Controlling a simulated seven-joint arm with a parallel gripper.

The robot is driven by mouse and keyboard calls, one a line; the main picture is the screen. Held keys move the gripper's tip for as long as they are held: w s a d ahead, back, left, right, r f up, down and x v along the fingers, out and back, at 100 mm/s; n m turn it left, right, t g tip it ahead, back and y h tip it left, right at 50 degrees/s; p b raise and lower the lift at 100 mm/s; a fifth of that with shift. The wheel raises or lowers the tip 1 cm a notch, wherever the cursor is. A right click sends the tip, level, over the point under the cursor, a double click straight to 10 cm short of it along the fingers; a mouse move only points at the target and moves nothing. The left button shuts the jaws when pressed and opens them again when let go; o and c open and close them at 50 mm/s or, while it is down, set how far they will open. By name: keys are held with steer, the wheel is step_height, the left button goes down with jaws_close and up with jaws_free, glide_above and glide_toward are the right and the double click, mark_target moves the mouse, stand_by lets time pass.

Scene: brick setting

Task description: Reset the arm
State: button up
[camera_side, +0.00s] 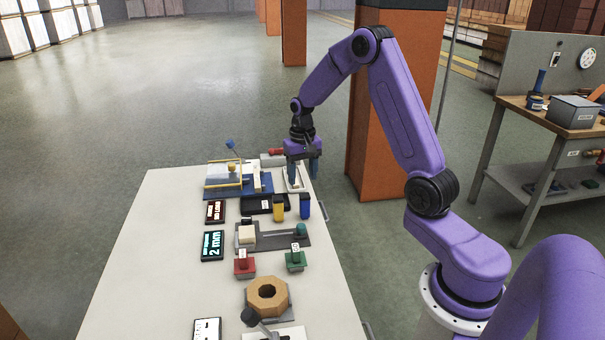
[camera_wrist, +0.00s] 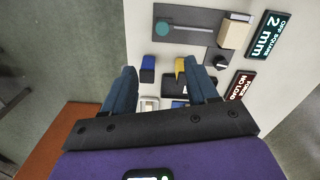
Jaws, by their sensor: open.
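My purple arm reaches over the far right end of the white table (camera_side: 150,250). My gripper (camera_side: 303,172) points down there, its two blue fingers apart. In the wrist view my gripper (camera_wrist: 165,85) shows nothing held between its fingers. Beyond the fingertips in that view stand a blue block (camera_wrist: 148,68) and a yellow block (camera_wrist: 180,66). In the side view the blue block (camera_side: 305,207) and the yellow block (camera_side: 279,212) stand a little nearer the camera than my gripper.
A blue fixture with a yellow frame (camera_side: 225,187) is left of my gripper. A grey slider plate (camera_side: 270,240), red button (camera_side: 244,265), green button (camera_side: 296,260), displays (camera_side: 212,246) and an octagonal wooden ring (camera_side: 267,292) fill the table's right side. Its left side is clear. An orange pillar (camera_side: 372,140) stands behind.

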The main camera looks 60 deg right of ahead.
steer(key=s+a+r+n, duration=0.3)
steer(key=s+a+n, duration=0.15)
steer(key=a, duration=0.45)
steer(key=s+a+r+n, duration=0.4)
steer(key=s+a, duration=0.1)
steer(key=a, duration=0.4)
steer(key=s+a+r+n, duration=0.1)
steer(key=s+n, duration=0.4)
steer(key=s, duration=0.6)
steer(key=s+a+r+n, duration=0.1)
steer(key=s+a+n, duration=0.2)
steer(key=s, duration=0.8)
steer(key=shift+a+n, duration=0.15)
steer(key=shift+n, duration=0.9)
